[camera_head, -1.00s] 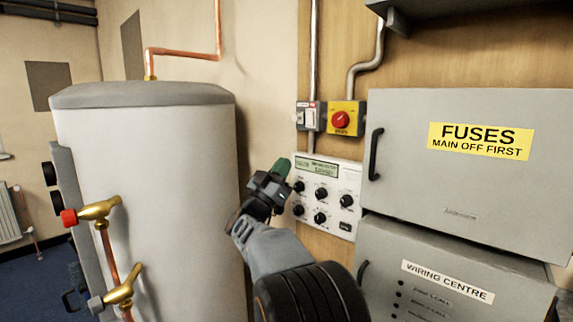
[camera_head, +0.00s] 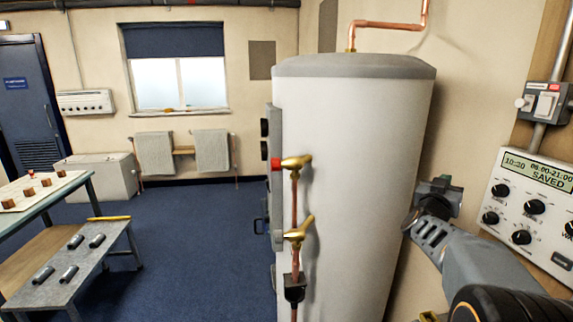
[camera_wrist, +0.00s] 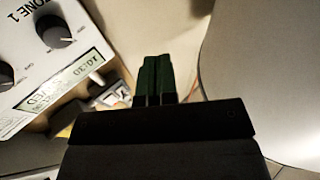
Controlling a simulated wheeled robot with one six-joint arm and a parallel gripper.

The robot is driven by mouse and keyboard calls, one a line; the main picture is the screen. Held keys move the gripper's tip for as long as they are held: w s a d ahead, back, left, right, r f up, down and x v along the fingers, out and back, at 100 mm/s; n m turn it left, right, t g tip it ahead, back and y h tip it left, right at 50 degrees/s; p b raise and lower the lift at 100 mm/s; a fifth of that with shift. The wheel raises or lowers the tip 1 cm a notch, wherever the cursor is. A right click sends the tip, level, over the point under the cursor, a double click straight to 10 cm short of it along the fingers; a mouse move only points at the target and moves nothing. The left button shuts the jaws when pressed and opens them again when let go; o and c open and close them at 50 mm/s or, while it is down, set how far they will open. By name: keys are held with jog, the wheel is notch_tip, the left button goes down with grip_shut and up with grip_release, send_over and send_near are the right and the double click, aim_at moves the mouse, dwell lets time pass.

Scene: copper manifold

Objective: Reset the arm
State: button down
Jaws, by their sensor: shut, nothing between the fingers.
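My gripper (camera_head: 438,186) is in front of the wall between the white cylinder and the control panel, at the right of the head view. In the wrist view its two green fingers (camera_wrist: 154,78) are together with nothing between them. The white control panel (camera_head: 530,215) is at the right edge; its display (camera_head: 538,174) reads "10:30 06:00-21:00 SAVED". The panel also shows at the left of the wrist view (camera_wrist: 35,85), with a dial and the label "ZONE 1". The gripper is apart from the panel.
The large white cylinder (camera_head: 350,180) stands left of my gripper, with brass valves (camera_head: 297,162) on a copper pipe. A grey bench (camera_head: 75,265) with dark cylinders and a table (camera_head: 45,195) with small blocks stand at the left. Blue floor (camera_head: 200,240) is clear between.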

jog(key=s+a+f+n+g+y, duration=0.2)
jog(key=a+f+y, duration=0.4)
jog(key=a+f, duration=0.15)
jog(key=s+a+f+n+g+y, duration=0.2)
jog(key=s+a+f+n+y, duration=0.1)
jog(key=a+f+y, duration=0.4)
jog(key=s+a+f+n+g, duration=0.1)
jog(key=s+a+f+g, duration=0.1)
jog(key=s, duration=0.4)
jog(key=s+a+f+n+g+y, duration=0.1)
jog(key=s+a+f+g, duration=0.2)
jog(key=s+a, duration=0.2)
jog(key=s+a+f+g, duration=0.2)
jog(key=s+a, duration=0.1)
jog(key=s, duration=0.6)
jog(key=shift+a+f+n+y, duration=0.15)
jog(key=shift+n+y, duration=0.25)
jog(key=shift+s, duration=0.1)
